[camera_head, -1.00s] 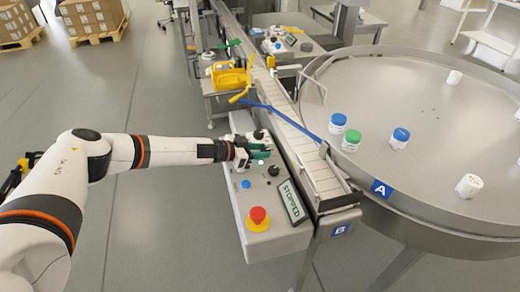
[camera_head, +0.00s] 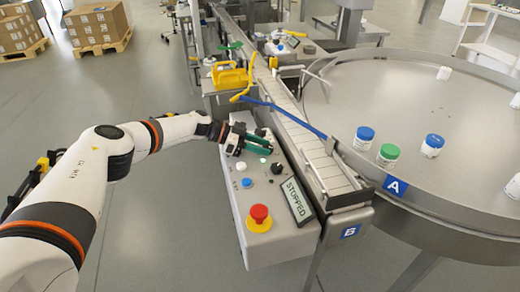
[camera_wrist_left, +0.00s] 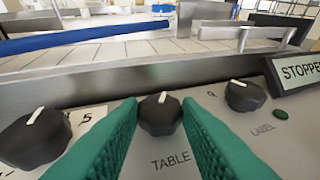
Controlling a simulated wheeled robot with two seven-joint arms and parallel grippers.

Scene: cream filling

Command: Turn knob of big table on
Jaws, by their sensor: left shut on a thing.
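The big round table (camera_head: 360,100) stands at the right, with several capped bottles on it. The grey control panel (camera_head: 255,245) lies along the conveyor. In the left wrist view the black knob marked TABLE (camera_wrist_left: 160,118) sits between the green fingers of my left gripper (camera_wrist_left: 160,125). Its white pointer line tilts slightly right of upright. In the head view the left gripper (camera_head: 262,144) is low over the far half of the panel, shut on this knob. The fingers partly hide it there. My right gripper is out of view.
A second black knob (camera_wrist_left: 245,95) is to the right, and another knob (camera_wrist_left: 35,138) to the left. The display (camera_head: 297,200) reads STOPPED. A red emergency button (camera_head: 259,217) and a blue button (camera_head: 246,183) are nearer me. The conveyor (camera_head: 310,150) borders the panel.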

